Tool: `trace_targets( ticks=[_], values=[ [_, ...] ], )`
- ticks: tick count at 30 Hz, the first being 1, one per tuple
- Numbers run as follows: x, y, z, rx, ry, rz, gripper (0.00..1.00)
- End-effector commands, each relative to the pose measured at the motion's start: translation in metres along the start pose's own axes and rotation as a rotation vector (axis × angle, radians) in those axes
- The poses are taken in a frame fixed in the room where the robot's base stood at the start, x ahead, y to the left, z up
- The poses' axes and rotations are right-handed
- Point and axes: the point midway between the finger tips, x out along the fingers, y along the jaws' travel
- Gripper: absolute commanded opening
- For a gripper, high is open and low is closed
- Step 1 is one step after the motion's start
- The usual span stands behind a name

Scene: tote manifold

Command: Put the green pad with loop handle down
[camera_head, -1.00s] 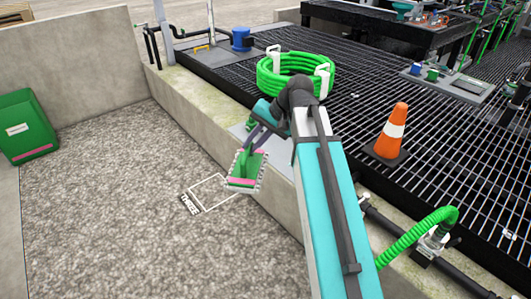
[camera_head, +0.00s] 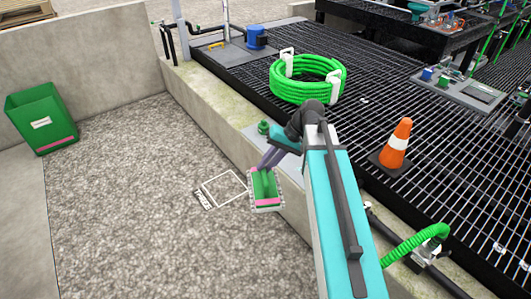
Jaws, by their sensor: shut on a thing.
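The green pad with loop handle (camera_head: 265,203) has a pink band and a pale bristly edge. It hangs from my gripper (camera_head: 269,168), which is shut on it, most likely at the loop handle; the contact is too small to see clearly. The pad appears over the gravel floor beside the low concrete wall, just right of a white square outline (camera_head: 225,187) marked THREE. I cannot tell its exact height above the floor.
A green bin (camera_head: 42,118) stands at the left by the wall. A coiled green hose (camera_head: 307,78) and an orange cone (camera_head: 395,145) sit on the dark grating (camera_head: 350,118) at the right. The gravel (camera_head: 120,190) left of the outline is clear.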

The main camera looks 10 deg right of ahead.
Motion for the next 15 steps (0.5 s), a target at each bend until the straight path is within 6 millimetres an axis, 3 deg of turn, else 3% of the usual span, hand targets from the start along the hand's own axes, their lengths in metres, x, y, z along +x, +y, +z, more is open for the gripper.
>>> trace_targets(
  ticks=[2,15],
  values=[
    [-0.007,-0.004,0.005,-0.024,-0.019,-0.003,0.0],
    [-0.004,-0.002,0.022,-0.117,-0.076,-0.018,0.0]
  ],
)
